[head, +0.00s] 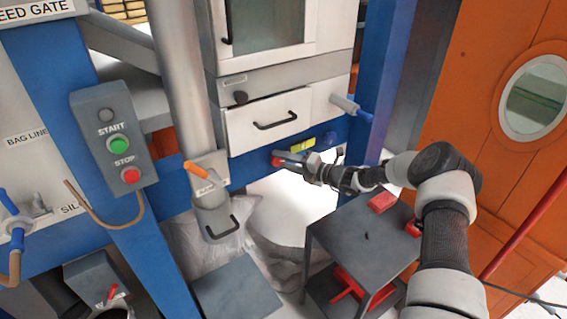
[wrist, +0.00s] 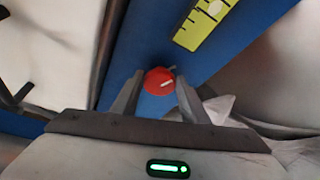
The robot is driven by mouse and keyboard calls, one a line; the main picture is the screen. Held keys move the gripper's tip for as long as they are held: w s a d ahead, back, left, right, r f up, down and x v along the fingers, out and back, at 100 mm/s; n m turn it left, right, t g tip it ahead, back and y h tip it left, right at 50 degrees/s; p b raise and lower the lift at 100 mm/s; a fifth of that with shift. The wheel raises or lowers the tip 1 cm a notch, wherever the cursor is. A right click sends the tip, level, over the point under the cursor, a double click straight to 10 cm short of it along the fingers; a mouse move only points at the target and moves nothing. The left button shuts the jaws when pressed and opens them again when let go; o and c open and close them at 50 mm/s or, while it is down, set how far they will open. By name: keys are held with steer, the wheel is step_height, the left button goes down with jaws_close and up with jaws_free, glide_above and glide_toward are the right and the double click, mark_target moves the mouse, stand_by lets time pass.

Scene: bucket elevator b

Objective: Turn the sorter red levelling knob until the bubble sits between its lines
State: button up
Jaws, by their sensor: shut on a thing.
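The red levelling knob (wrist: 158,80) sits on the blue beam, between the fingertips of my gripper (wrist: 155,84). My gripper is shut on the knob. A white mark on the knob slants up to the right in the wrist view. The head view shows the knob (head: 276,161) at the left end of my gripper (head: 281,158). The yellow level (wrist: 203,18) is on the beam beyond the knob, with a pale round bubble and dark lines partly in view at the top edge. In the head view the level (head: 301,145) is too small to read.
A white drawer (head: 268,122) with a black handle is above the beam. A grey table (head: 362,240) with red items stands below my arm. A START/STOP box (head: 114,137) is at the left. An orange door (head: 500,130) is at the right.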

steer(key=shift+m+y, duration=0.3)
steer(key=shift+m, duration=0.2)
steer(key=o, duration=1)
steer(key=p+v, duration=0.1)
steer(key=v, duration=1.6)
steer(key=shift+s+d, duration=0.2)
